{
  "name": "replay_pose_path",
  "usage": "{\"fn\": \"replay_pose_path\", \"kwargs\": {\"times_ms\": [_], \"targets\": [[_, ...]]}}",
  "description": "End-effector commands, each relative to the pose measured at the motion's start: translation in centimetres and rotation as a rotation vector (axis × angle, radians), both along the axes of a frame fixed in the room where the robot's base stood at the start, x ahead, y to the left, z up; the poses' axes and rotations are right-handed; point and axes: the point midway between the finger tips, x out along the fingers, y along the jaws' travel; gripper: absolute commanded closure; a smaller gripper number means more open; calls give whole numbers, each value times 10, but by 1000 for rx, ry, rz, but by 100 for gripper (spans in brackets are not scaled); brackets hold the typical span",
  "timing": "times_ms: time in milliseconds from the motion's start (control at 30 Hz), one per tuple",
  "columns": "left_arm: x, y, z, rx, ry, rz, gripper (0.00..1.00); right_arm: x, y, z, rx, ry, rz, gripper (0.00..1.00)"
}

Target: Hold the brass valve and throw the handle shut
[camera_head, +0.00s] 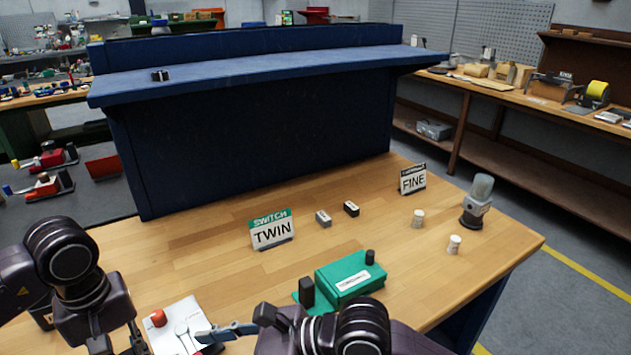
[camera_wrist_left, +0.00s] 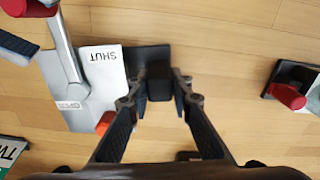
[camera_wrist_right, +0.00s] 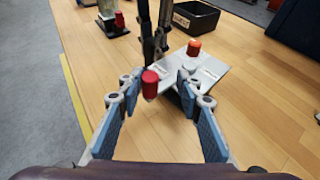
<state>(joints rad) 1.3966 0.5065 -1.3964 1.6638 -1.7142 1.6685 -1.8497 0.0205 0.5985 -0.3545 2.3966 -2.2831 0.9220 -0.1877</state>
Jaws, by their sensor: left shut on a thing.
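A pale plate (camera_wrist_left: 85,85) marked SHUT and OPEN lies on the bench; it also shows in the head view (camera_head: 172,335). It carries a silver lever (camera_wrist_left: 66,50) with a red knob (camera_wrist_right: 150,84), and a separate orange-red knob (camera_head: 158,318). No brass-coloured valve body can be made out. My left gripper (camera_wrist_left: 158,88) is shut on a black block (camera_wrist_left: 155,58) at the plate's edge. In the head view my right arm partly hides the lever end.
A green box (camera_head: 350,278) with black posts stands close to my right arm. A black bin (camera_wrist_right: 203,18) is beyond the plate. Bare wood lies between.

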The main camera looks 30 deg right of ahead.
Motion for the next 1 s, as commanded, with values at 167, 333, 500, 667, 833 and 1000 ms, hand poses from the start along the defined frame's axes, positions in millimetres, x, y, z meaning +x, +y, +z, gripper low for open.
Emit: {"fn": "replay_pose_path", "kwargs": {"times_ms": [167, 333, 500, 667, 833, 1000], "targets": [[-1, 0, -2, 3, 3, -1, 100, 7, -13, 1, -1, -2, 49, 67], [-2, 0, -2, 2, 4, -4, 100, 29, -40, 3, 2, -5, 47, 67], [-2, 0, -2, 2, 6, -7, 100, 58, -56, 4, 7, -5, 52, 67], [-3, 0, -2, 2, 7, -7, 100, 70, -60, 1, 0, 0, 141, 67], [-3, 0, -2, 2, 7, -6, 100, 79, -61, 1, 1, 2, 248, 67], [-3, 0, -2, 2, 8, -6, 100, 87, -60, 2, 3, -1, 349, 67]]}}
